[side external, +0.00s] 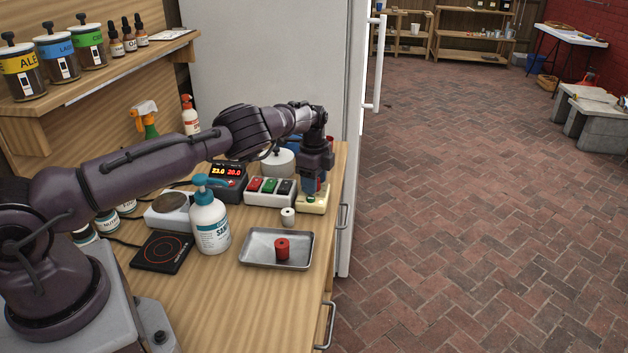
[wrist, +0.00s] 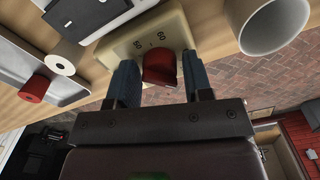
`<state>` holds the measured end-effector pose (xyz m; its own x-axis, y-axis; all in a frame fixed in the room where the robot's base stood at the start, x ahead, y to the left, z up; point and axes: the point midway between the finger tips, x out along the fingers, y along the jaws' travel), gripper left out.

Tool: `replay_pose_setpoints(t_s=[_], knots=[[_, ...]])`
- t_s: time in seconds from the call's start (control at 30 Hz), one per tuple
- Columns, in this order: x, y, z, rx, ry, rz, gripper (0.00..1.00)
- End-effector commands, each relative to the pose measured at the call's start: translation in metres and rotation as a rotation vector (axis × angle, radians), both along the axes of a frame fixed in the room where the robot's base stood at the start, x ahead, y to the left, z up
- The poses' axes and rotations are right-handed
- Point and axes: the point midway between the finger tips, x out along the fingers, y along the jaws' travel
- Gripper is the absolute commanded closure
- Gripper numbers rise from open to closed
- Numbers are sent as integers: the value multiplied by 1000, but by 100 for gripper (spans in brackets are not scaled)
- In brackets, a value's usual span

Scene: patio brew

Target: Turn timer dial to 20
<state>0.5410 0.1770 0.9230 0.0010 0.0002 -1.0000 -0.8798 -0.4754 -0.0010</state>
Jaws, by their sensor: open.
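The timer is a cream box (wrist: 122,48) with printed numbers on its face and a red dial (wrist: 160,68). In the wrist view the dial sits between the two blue fingers of my gripper (wrist: 158,78). The fingers are apart, one on each side of the dial; I cannot tell whether either touches it. In the side external view my gripper (side external: 314,190) points down over the cream box (side external: 314,208) at the right end of the counter, hiding most of the dial. The dial's exact setting is not readable.
A switch box (side external: 255,199) with rocker switches stands left of the timer, near a controller (side external: 228,174) with lit digits. A sanitizer bottle (side external: 209,225) stands left.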

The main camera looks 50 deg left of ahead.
Motion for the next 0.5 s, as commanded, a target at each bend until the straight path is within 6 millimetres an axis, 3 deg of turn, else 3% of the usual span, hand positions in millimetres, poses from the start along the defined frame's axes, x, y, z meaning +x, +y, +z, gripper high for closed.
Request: replay_pose_setpoints(t_s=[0.07,0.2,0.23,0.5], knots=[[0,0,0,0,0,0,54],[0,0,0,0,0,0,86],[0,0,0,0,0,0,89],[0,0,1,0,0,-1,89]])
